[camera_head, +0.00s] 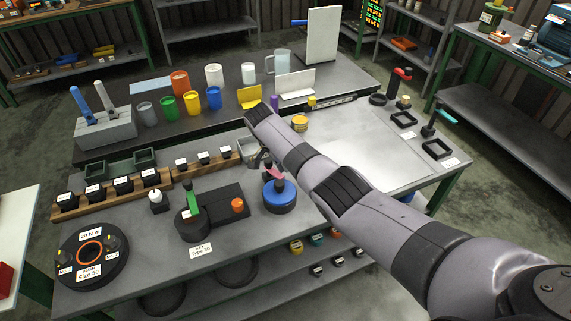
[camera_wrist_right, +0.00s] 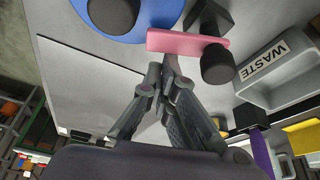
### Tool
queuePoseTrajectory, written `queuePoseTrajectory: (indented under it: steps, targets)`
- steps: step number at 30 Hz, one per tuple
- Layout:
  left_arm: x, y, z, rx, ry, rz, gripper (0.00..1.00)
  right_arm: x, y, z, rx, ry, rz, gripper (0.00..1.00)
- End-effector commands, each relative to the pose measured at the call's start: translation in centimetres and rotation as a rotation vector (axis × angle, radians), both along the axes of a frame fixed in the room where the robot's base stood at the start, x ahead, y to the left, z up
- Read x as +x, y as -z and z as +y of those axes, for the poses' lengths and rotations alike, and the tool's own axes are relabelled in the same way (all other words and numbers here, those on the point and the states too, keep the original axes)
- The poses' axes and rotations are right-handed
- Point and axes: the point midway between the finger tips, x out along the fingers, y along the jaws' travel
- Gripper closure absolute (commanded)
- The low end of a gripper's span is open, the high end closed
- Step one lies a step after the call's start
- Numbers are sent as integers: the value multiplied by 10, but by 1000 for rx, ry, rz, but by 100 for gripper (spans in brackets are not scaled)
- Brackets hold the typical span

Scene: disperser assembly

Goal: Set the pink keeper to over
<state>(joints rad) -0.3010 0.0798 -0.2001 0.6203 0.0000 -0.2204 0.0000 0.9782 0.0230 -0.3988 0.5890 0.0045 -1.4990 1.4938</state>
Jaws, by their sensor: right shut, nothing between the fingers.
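The pink keeper (camera_head: 273,173) is a short flat bar above the blue round base (camera_head: 280,198) on the front bench. In the right wrist view the pink keeper (camera_wrist_right: 185,42) lies across the picture, with a dark round knob (camera_wrist_right: 217,64) at its right end. The blue base (camera_wrist_right: 85,12) shows beside it at the upper left. My right gripper (camera_head: 265,163) reaches down just behind the keeper, partly hidden by its arm. In the wrist view its fingers (camera_wrist_right: 170,68) are closed and empty, with the tips right at the keeper's edge; I cannot tell if they touch. My left gripper is not in view.
A grey waste bin (camera_wrist_right: 283,68) stands close to the right gripper. A black fixture with a green lever (camera_head: 193,205) stands left of the blue base. Coloured cups, including a green one (camera_head: 168,106), line the raised back shelf. A pale mat (camera_head: 375,150) lies clear at right.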

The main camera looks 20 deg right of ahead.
Motion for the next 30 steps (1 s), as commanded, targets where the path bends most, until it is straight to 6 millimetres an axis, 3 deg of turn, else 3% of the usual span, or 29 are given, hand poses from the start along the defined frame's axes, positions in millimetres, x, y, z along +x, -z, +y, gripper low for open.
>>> queuePoseTrajectory:
  steps: [8,30]
  targets:
    - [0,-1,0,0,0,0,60,-7,0,8,2,184,2,100]
    - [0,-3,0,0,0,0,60,-11,0,11,1,175,0,100]
